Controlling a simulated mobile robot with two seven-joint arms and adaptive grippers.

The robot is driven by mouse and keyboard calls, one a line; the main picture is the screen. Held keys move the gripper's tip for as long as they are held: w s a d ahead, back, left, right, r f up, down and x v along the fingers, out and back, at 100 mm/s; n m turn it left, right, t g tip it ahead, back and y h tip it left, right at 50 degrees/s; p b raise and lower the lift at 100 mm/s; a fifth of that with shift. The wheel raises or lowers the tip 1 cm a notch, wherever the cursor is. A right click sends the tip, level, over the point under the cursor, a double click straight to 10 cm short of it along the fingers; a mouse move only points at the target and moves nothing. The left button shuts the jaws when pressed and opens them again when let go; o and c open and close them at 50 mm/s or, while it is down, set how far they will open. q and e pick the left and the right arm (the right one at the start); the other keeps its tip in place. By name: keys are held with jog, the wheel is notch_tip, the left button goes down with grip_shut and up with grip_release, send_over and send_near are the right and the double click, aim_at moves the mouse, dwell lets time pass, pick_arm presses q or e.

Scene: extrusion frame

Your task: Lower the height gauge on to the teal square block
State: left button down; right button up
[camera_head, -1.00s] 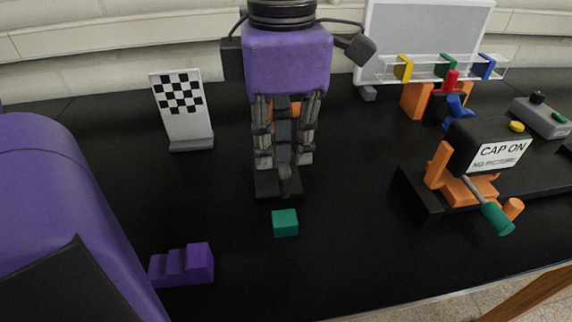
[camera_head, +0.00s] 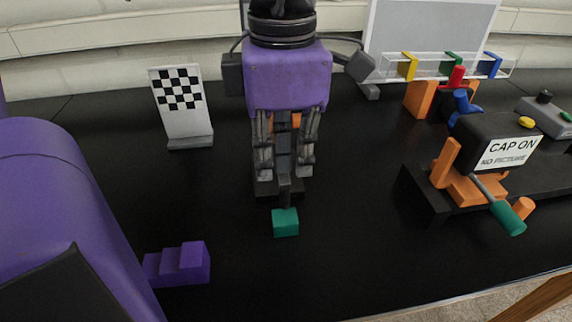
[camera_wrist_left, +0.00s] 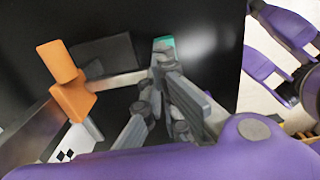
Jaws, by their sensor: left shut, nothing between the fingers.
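The teal square block (camera_head: 285,222) sits on the black table in front of my left gripper (camera_head: 285,182). In the wrist view the block (camera_wrist_left: 164,42) shows just beyond the fingertips (camera_wrist_left: 160,68). The height gauge is mostly hidden behind my gripper in the head view; its dark base (camera_head: 264,187) and a bit of orange show. In the wrist view its orange part (camera_wrist_left: 68,88) is at left, with a grey bar reaching towards my fingers. My left gripper is shut, pointing down, with nothing held between its fingers. I cannot tell whether the gauge touches the block.
A purple stepped block (camera_head: 180,264) stands at front left. A checkerboard stand (camera_head: 184,110) is at back left. The front middle is clear.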

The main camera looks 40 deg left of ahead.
pick_arm(q)
jog(key=shift+f+b, duration=0.9)
jog(key=shift+f, duration=0.5)
pick_arm(e)
jog(key=shift+a+f, duration=0.15)
jog(key=shift+f, duration=0.6)
pick_arm(q)
jog(key=shift+r+p, duration=2.15)
jog(key=shift+r, duration=1.95)
pick_arm(e)
jog(key=r, duration=0.1)
jog(key=w+r, duration=0.1)
jog(key=r, duration=0.1)
jog(key=w+r, duration=0.1)
jog(key=shift+r, duration=0.25)
pick_arm(q)
jog(key=shift+f, duration=0.1)
pick_arm(e)
jog(key=shift+s, duration=0.1)
